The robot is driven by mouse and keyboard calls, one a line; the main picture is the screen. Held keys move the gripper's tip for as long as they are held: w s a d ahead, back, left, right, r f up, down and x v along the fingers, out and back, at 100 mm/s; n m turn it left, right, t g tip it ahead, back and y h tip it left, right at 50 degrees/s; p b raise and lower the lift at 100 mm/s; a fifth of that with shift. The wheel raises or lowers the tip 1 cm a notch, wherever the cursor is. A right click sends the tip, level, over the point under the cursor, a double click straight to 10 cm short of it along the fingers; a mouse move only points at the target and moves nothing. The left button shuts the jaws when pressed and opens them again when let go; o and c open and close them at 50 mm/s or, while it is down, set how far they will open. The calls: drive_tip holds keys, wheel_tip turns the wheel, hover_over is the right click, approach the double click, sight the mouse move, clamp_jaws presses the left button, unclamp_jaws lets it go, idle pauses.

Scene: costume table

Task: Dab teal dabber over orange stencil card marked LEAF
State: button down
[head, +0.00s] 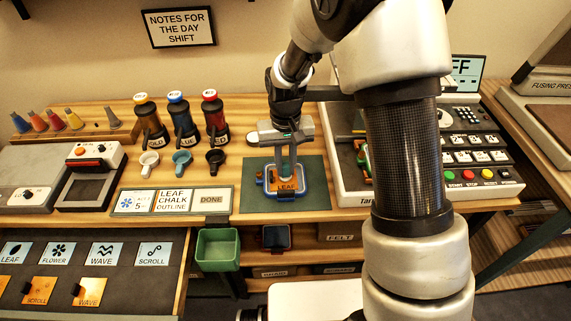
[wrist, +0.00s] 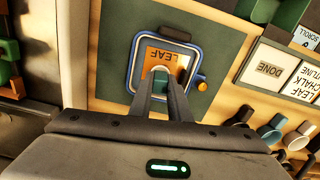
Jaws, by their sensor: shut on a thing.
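The orange stencil card marked LEAF (head: 287,185) lies inside a blue frame (head: 270,191) on a dark green mat (head: 257,206). In the wrist view the card (wrist: 172,57) sits within the blue-rimmed frame (wrist: 134,62), beside an orange knob. My gripper (head: 287,172) is directly above the card, pointing down. In the wrist view its fingers (wrist: 161,80) are shut on a small teal piece, the teal dabber (wrist: 161,71), mostly hidden between them. I cannot tell whether the dabber touches the card.
Gold, blue and red bottles (head: 178,116) stand behind left, with small cups (head: 182,160) before them. A sign row (head: 172,201) lies left of the mat. A green bin (head: 217,250) hangs at the table's front. A button console (head: 478,158) stands right.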

idle(0.6)
drive_tip(key=shift+r+p, duration=2.5)
drive_tip(key=shift+r, duration=1)
